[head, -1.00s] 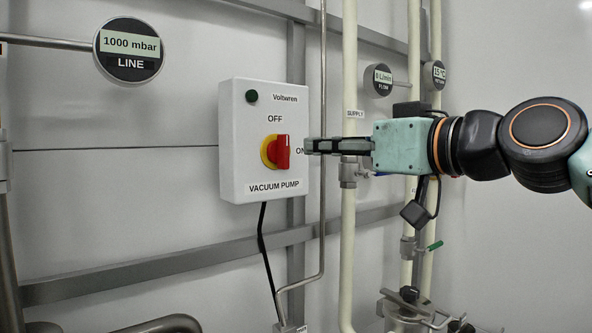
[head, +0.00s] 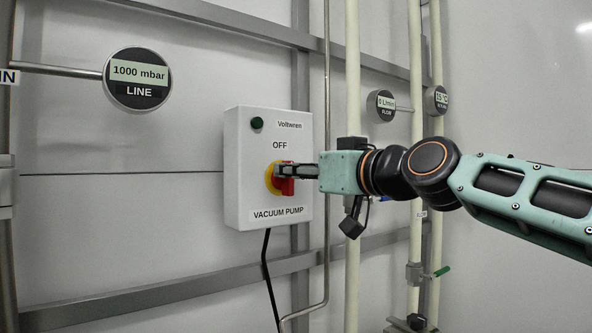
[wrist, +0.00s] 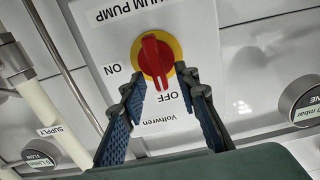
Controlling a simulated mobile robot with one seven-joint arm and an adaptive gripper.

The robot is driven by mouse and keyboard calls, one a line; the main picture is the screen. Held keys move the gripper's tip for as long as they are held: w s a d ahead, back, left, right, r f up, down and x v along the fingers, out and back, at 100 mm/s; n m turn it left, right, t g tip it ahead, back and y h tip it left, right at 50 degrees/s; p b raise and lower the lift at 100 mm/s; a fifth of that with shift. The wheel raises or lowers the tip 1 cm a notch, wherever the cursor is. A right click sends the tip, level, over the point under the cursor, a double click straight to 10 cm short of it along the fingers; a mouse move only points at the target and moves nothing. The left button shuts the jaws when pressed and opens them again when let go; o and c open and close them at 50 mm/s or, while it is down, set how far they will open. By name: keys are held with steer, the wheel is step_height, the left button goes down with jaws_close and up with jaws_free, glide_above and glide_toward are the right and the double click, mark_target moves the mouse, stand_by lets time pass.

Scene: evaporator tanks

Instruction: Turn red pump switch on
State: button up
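The red pump switch (head: 288,186) is a red knob on a yellow ring, on the white vacuum pump box (head: 240,190). Its red handle (wrist: 153,55) looks about upright, in line with the OFF label rather than ON. My gripper (head: 283,170) is at the knob, coming from the right, and hides the ON label in the head view. In the wrist view my gripper (wrist: 162,79) is open, with its fingertips on either side of the handle's OFF end. I cannot tell whether they touch it.
A dark green lamp (head: 257,123) is on the box. A line gauge (head: 138,78) reads 1000 mbar at left. Vertical cream pipes (head: 353,85) and a thin metal pipe (head: 327,80) run behind my gripper. A black cable (head: 267,270) hangs below the box.

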jaws_close()
steer(key=shift+w+m, duration=0.1)
steer(key=shift+m, duration=0.2)
stand_by(0.3)
steer(key=shift+w+d+f+m+b, duration=0.25)
steer(key=shift+m+b, duration=0.45)
steer(key=shift+m, duration=2.15)
steer(key=shift+w+d+f+m+b, duration=0.1)
steer(key=shift+d+f+m+b, duration=0.45)
steer(key=shift+m, duration=2.35)
steer(key=shift+w+a+f+m+b, duration=0.1)
steer(key=shift+m+b, duration=0.8)
steer(key=shift+m, duration=1.95)
